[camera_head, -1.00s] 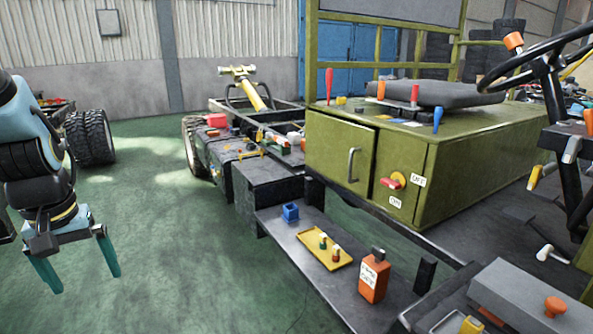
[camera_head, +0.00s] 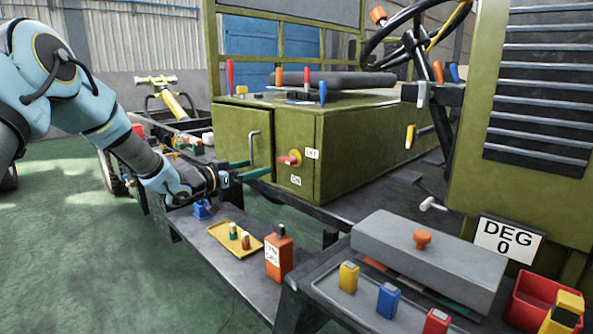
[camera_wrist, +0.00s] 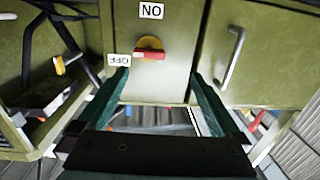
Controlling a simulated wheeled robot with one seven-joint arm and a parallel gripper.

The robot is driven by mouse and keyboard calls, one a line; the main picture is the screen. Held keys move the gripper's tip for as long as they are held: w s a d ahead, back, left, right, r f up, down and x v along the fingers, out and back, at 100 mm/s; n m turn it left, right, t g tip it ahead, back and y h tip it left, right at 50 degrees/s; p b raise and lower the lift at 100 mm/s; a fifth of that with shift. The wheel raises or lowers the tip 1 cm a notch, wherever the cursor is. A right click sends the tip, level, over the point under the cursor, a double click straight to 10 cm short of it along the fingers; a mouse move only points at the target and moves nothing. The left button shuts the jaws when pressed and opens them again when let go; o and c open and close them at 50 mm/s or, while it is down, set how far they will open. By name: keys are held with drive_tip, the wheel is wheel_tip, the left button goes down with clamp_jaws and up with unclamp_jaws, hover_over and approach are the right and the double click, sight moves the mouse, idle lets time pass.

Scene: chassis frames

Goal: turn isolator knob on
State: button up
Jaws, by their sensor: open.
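The isolator knob (camera_head: 289,159) has a red handle on a yellow disc, on the front of the olive green cabinet (camera_head: 330,150). It also shows in the wrist view (camera_wrist: 150,52), with its handle roughly level. In the head view, the OFF label (camera_head: 312,153) is at the knob's right and the ON label (camera_head: 295,180) is below it. My gripper (camera_head: 258,169) is open and empty, its green fingers pointing at the panel from the left. In the wrist view the fingers (camera_wrist: 160,76) stand on either side of the knob's line, apart from it.
The cabinet's door handle (camera_head: 253,148) stands close beside my fingers. Below my arm, a dark shelf holds a blue cup (camera_head: 201,210), a yellow tray (camera_head: 222,238) and an orange bottle (camera_head: 279,254). A grey box (camera_head: 430,258) stands at the front right.

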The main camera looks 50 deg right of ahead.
sight(284, 160)
drive_tip(key=shift+m+g, duration=0.3)
drive_tip(key=shift+g, duration=0.2)
drive_tip(key=d, duration=0.4)
drive_tip(key=s+d+p, duration=0.1)
drive_tip(key=d, duration=0.3)
drive_tip(key=s+d, duration=0.1)
drive_tip(key=d, duration=0.3)
drive_tip(key=shift+s+r+p, duration=0.1)
drive_tip(key=shift+p, duration=0.2)
drive_tip(key=c, duration=1.2)
drive_tip(key=shift+c, duration=0.2)
